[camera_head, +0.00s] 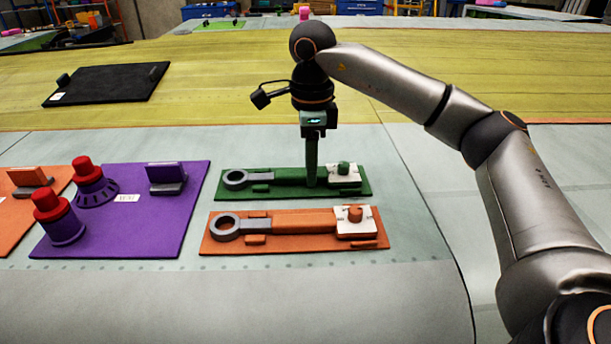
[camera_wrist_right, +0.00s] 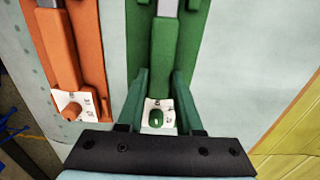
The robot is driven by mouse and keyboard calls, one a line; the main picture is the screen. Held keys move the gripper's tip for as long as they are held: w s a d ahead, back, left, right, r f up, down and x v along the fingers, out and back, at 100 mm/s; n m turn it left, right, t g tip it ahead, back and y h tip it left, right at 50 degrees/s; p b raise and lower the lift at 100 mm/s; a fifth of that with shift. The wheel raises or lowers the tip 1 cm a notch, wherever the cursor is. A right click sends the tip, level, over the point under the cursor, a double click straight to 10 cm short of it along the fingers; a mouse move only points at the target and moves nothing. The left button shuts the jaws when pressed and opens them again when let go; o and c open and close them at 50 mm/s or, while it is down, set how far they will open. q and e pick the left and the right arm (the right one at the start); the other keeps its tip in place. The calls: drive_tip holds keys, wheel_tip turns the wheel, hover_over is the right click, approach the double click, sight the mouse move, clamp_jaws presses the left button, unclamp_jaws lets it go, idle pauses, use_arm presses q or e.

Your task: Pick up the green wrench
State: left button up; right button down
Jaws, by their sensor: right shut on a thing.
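The green wrench (camera_head: 285,174) lies along its green holder board (camera_head: 225,192), its grey ring end to the left. My right gripper (camera_head: 311,184) points straight down and is shut on the wrench's green handle, near the white label end. In the right wrist view, the two green fingers (camera_wrist_right: 160,78) stand on either side of the green handle (camera_wrist_right: 163,50). The wrench looks still down on its board; whether it is slightly raised I cannot tell. My left gripper is not in view.
An orange wrench (camera_head: 300,221) on an orange board (camera_head: 225,245) lies just in front. To the left is a purple board (camera_head: 125,225) with red-capped parts (camera_head: 60,219). A black mat (camera_head: 105,85) lies farther back. Grey surface right of the boards is clear.

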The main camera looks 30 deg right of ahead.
drive_tip(key=shift+r, duration=0.15)
idle(0.3)
drive_tip(key=shift+r, duration=0.55)
drive_tip(key=r, duration=0.2)
drive_tip(key=shift+s+a+r, duration=0.1)
drive_tip(key=shift+s+r, duration=0.1)
drive_tip(key=shift+r, duration=0.15)
drive_tip(key=s+a+r+p, duration=0.1)
drive_tip(key=s+a+r, duration=0.1)
drive_tip(key=s+r, duration=0.2)
drive_tip(key=s+a+r+p, duration=0.2)
drive_tip(key=s+r, duration=0.3)
drive_tip(key=s, duration=0.3)
drive_tip(key=shift+s+a, duration=0.3)
drive_tip(key=shift+s, duration=0.1)
